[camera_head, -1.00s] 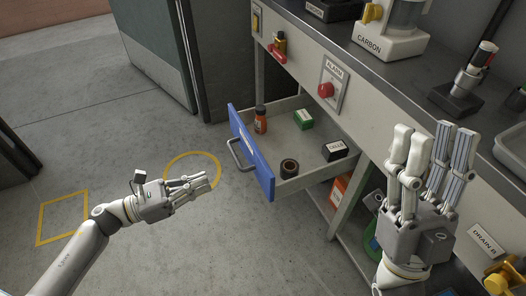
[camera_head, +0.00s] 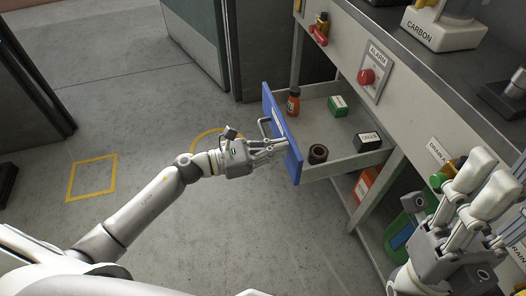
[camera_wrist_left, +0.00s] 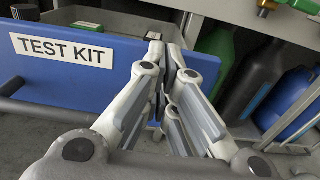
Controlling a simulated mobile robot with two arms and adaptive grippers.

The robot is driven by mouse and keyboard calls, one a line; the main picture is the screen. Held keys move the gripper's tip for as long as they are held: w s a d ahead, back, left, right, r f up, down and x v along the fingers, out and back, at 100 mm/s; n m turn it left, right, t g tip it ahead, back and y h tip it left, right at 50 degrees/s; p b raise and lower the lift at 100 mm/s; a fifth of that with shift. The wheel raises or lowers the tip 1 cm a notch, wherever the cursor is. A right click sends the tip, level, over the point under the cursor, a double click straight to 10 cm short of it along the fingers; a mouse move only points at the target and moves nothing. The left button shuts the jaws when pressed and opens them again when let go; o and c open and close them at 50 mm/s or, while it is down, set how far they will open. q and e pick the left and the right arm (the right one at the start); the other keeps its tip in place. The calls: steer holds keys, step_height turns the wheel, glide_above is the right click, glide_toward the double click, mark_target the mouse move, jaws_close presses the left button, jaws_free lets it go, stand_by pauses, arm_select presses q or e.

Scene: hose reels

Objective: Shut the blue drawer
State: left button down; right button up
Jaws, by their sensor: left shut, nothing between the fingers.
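The blue drawer front (camera_head: 292,158) stands pulled out from the bench, with the drawer open behind it. In the left wrist view the blue front (camera_wrist_left: 85,72) carries a "TEST KIT" label and a dark bar handle (camera_wrist_left: 40,112). My left gripper (camera_head: 284,146) is shut and empty, its fingertips at the outer face of the blue front, beside the handle. In the left wrist view its fingers (camera_wrist_left: 168,55) overlap the right part of the front; I cannot tell whether they touch it. My right gripper (camera_head: 480,190) is raised at the lower right, with its fingers apart.
The drawer holds an orange bottle (camera_head: 293,101), a green box (camera_head: 338,105), a dark roll (camera_head: 318,153) and a black-and-white box (camera_head: 367,142). A red alarm button (camera_head: 367,76) sits on the bench face above. Shelves with an orange box (camera_head: 365,183) lie below.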

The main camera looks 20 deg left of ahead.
arm_select(q)
steer(key=shift+w+d, duration=0.15)
steer(key=shift+d, duration=0.1)
steer(key=b+x, duration=0.2)
steer(key=x, duration=1.7)
steer(key=shift+w+d+b, duration=0.25)
steer(key=shift+b, duration=0.15)
steer(key=shift+w+d, duration=0.2)
steer(key=shift+d, duration=0.05)
steer(key=shift+w+d, duration=0.25)
steer(key=shift+d, duration=0.1)
